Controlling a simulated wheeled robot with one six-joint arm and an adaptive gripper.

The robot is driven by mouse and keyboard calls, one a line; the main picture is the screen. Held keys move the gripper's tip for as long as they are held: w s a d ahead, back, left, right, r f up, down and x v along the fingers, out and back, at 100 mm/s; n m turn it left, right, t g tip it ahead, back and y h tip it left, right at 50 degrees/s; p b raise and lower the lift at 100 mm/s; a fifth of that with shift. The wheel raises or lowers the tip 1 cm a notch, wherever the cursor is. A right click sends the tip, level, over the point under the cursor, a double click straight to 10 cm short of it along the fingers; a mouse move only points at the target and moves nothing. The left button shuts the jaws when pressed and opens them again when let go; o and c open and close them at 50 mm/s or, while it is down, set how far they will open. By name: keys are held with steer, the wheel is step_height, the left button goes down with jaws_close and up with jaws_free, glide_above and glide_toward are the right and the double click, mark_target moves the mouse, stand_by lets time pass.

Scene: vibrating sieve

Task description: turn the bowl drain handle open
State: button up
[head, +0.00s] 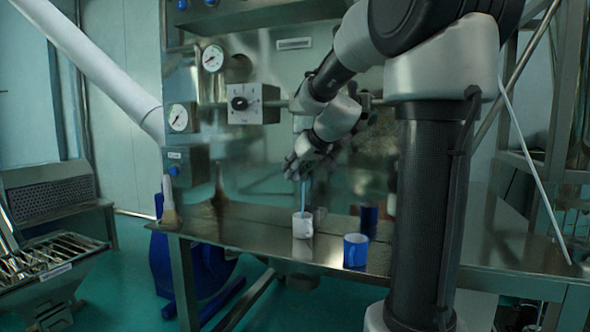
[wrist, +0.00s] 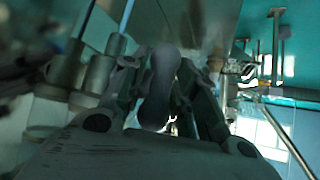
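My gripper (head: 303,168) is in front of the steel machine panel, above the table, pointing down and away from the head camera. In the wrist view its two fingers (wrist: 162,110) stand apart on either side of a dark grey, rounded, elongated piece (wrist: 161,85). I cannot tell whether the fingers touch it or whether it is the bowl drain handle. In the head view I cannot make out the bowl or its drain handle. A thin pale blue stick (head: 303,193) shows below the gripper, above a white cup; I cannot tell whether it is held.
The steel table (head: 240,228) holds the white cup (head: 302,227), a blue mug (head: 355,251), a second blue cup (head: 369,219) and a brush-like item (head: 169,206). A control box with a dial (head: 245,103) and gauges (head: 212,58) are behind. A blue machine part is below left.

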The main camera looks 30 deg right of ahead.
steer(key=v, duration=1.2)
stand_by(0.3)
steer(key=s+a+f+g, duration=0.3)
steer(key=s+a+f, duration=0.1)
steer(key=s+f, duration=0.5)
steer(key=s+a+f+g, duration=0.2)
steer(key=s+a+f, duration=0.2)
steer(key=s+f, duration=0.5)
steer(key=s, duration=0.3)
steer(key=shift+s+m+g+h, duration=0.3)
steer(key=shift+m+g+h, duration=0.1)
